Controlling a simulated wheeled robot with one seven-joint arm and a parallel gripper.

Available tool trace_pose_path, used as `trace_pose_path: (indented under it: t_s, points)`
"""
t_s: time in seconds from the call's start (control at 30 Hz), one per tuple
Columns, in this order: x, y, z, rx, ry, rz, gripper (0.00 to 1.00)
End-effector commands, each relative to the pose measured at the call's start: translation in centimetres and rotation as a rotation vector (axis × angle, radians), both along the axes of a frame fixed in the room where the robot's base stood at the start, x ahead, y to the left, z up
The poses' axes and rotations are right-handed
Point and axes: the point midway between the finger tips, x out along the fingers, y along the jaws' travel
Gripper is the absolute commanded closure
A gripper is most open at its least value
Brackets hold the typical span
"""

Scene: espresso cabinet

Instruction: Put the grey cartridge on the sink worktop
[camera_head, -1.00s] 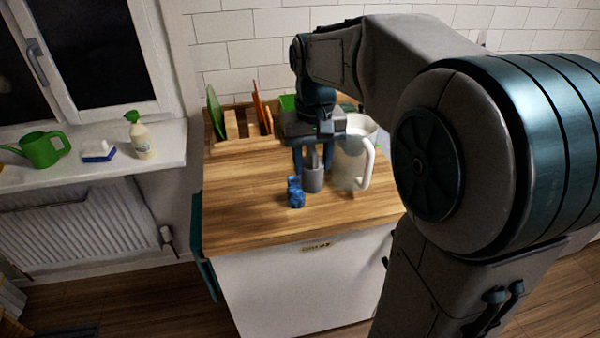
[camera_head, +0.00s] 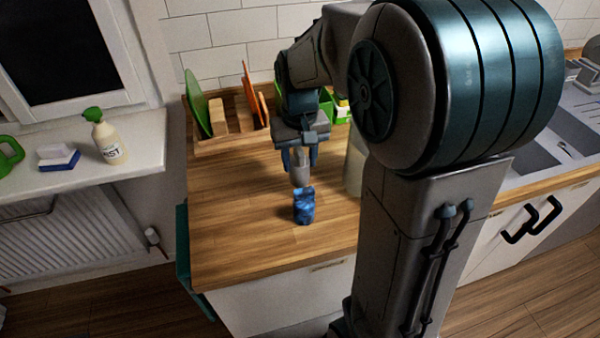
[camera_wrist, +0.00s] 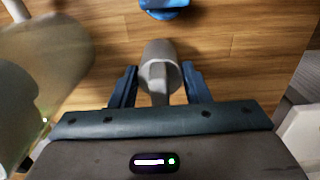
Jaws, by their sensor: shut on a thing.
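The grey cartridge (camera_head: 300,174) is between the fingers of my gripper (camera_head: 299,160) over the wooden worktop, just behind a blue object in the head view. The wrist view shows the cartridge (camera_wrist: 160,52) with my gripper's fingers (camera_wrist: 160,84) shut on its narrow grey part. I cannot tell how high it is above the wood. The sink worktop (camera_head: 512,186), with its steel sink (camera_head: 550,135), is at the right of the head view. My arm hides part of it.
The blue object (camera_head: 304,208) stands in front of the cartridge. A pale jug (camera_head: 355,165) is mostly hidden behind my arm; in the wrist view a pale jug (camera_wrist: 40,55) is at the left. A wooden rack with boards (camera_head: 220,125) is at the back. The front left wood is clear.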

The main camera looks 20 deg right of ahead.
Motion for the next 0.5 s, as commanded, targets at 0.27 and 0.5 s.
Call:
trace_pose_path:
  t_s: [0.27, 0.5]
  points:
    - [0.0, 0.1, -3.3, -0.001, 0.003, 0.002, 0.82]
    - [0.0, 0.2, -4.5, -0.001, -0.002, 0.004, 0.82]
